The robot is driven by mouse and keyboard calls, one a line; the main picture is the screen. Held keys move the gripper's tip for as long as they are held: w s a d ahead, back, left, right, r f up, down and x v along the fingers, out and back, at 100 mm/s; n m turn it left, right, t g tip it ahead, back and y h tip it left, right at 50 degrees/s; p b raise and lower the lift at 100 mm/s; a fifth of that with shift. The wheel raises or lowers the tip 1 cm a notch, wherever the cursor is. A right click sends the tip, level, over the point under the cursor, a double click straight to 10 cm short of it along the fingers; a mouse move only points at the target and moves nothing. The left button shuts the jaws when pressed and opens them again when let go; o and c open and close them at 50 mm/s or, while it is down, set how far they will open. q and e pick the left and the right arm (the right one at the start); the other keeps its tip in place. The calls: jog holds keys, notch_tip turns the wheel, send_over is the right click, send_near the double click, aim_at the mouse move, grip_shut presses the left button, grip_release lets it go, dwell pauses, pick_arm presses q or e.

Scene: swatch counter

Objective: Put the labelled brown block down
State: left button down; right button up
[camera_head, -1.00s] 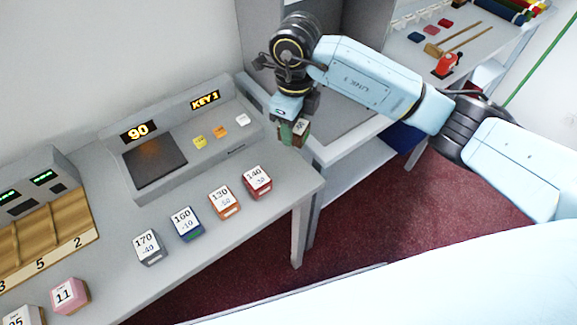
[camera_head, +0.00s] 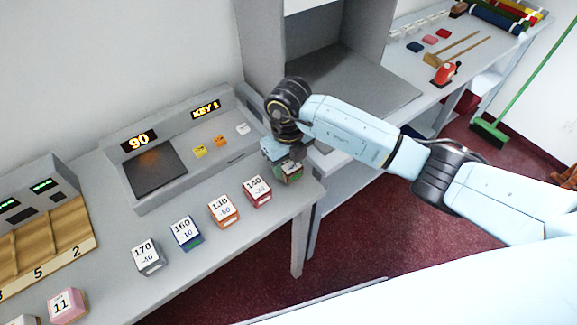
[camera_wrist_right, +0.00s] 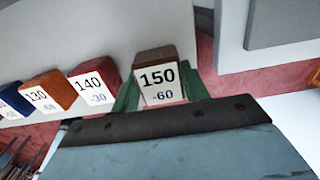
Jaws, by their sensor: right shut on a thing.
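My right gripper (camera_head: 288,172) is at the right end of the grey counter, beside the row of labelled blocks. It is shut on the brown block (camera_head: 293,176), which is mostly hidden by the gripper in the head view. In the right wrist view the brown block (camera_wrist_right: 157,82) shows a white label reading 150 and -60, between the green fingers (camera_wrist_right: 160,92). I cannot tell whether the block touches the counter. My left gripper is not in view.
The red block (camera_head: 257,191) labelled 140 is just left of the gripper. Orange (camera_head: 223,211), blue (camera_head: 186,233) and grey (camera_head: 149,256) blocks continue the row. A console (camera_head: 190,150) reading 90 and KEY 1 stands behind. The counter's right edge is close.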

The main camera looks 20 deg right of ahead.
aim_at(288, 163)
jog(key=shift+f, duration=0.7)
jog(key=shift+f, duration=0.15)
jog(key=o, duration=1)
notch_tip(288, 163, up, 12)
jog(key=shift+r, duration=0.2)
